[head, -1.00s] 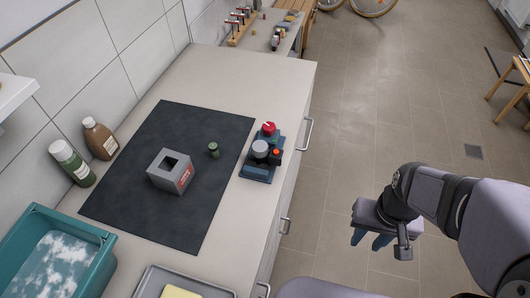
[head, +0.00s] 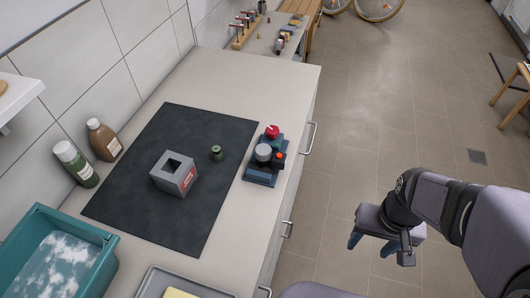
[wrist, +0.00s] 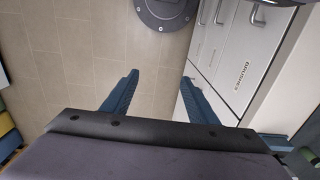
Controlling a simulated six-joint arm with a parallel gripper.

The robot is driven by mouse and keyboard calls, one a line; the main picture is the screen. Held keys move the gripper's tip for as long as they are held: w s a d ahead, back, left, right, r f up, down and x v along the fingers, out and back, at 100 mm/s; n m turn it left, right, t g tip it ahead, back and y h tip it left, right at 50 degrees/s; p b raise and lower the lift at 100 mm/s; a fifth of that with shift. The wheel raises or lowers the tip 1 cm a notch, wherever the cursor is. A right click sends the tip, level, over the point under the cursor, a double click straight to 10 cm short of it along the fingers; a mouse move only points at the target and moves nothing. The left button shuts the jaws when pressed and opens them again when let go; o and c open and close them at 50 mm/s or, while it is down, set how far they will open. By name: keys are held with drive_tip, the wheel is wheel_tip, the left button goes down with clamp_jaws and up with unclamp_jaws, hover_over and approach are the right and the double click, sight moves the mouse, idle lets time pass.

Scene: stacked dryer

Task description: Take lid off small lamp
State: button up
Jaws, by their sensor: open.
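On the dark mat (head: 137,201) in the head view stands a grey box (head: 184,186) with a square opening in its top and a red label. A small dark green capped object (head: 216,153) stands to its right. A blue unit (head: 259,174) with a red knob (head: 272,131) and a grey round top (head: 263,152) sits right of the mat. I cannot tell for certain which one is the small lamp. My gripper (head: 371,246) is open and empty, out over the floor right of the counter. The wrist view also shows its apart fingers (wrist: 158,78).
A teal basin (head: 103,249) of cloudy liquid and a grey tray (head: 150,282) are at the front. Two bottles (head: 74,163) (head: 103,139) stand by the wall. Drawer handles (head: 309,136) jut from the counter's right side. The counter behind the mat is clear.

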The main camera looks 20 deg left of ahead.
wheel_tip(320, 180, up, 12)
drive_tip(key=n+p, duration=0.5)
drive_tip(key=n, duration=0.9)
hover_over(263, 149)
drive_tip(key=shift+s+a+r, duration=0.1)
drive_tip(key=shift+s+r, duration=0.05)
drive_tip(key=shift+r, duration=0.05)
drive_tip(key=shift+f+p, duration=2)
drive_tip(key=shift+f, duration=1.65)
drive_tip(key=c, duration=1.1)
